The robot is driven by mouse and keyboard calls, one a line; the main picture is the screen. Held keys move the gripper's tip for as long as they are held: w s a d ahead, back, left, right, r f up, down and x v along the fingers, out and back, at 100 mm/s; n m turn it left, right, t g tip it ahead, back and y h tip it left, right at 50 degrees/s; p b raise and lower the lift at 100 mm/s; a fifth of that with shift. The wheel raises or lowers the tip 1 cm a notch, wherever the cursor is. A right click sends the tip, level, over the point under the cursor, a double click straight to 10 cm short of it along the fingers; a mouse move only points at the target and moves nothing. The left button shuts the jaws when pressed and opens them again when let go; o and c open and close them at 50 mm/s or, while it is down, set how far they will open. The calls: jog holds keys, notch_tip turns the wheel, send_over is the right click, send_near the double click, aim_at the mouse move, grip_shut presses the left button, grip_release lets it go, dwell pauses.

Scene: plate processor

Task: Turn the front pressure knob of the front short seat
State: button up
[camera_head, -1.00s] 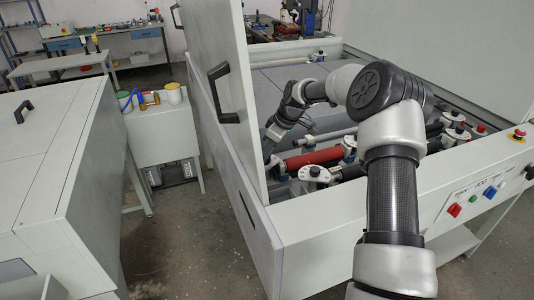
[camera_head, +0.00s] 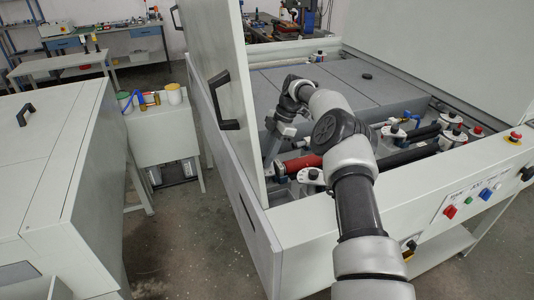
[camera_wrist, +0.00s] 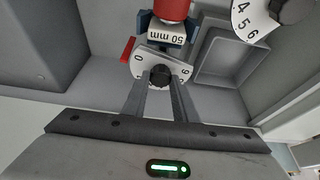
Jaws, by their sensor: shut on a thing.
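In the wrist view, a black pressure knob (camera_wrist: 160,74) sits on a white dial plate (camera_wrist: 143,66) with 0 at its left and 6 at its right. My gripper (camera_wrist: 161,82) has one finger on each side of the knob and is shut on it. A block labelled 50 mm (camera_wrist: 165,38) and a red roller end (camera_wrist: 172,9) lie just beyond the dial. The gripped knob is hidden there.
A second numbered dial (camera_wrist: 252,22) with a dark knob is at the wrist view's upper right. A white dial unit (camera_head: 311,175) stands by the red roller. The upright door panel (camera_head: 222,60) is close left of my arm. A grey recess (camera_wrist: 222,58) is right of the gripped knob.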

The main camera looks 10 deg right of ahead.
jog(key=shift+n, duration=0.5)
jog(key=shift+g, duration=0.3)
jog(key=o, duration=1)
jog(key=shift+o, duration=0.2)
notch_tip(320, 180, up, 10)
jog(key=p, duration=0.2)
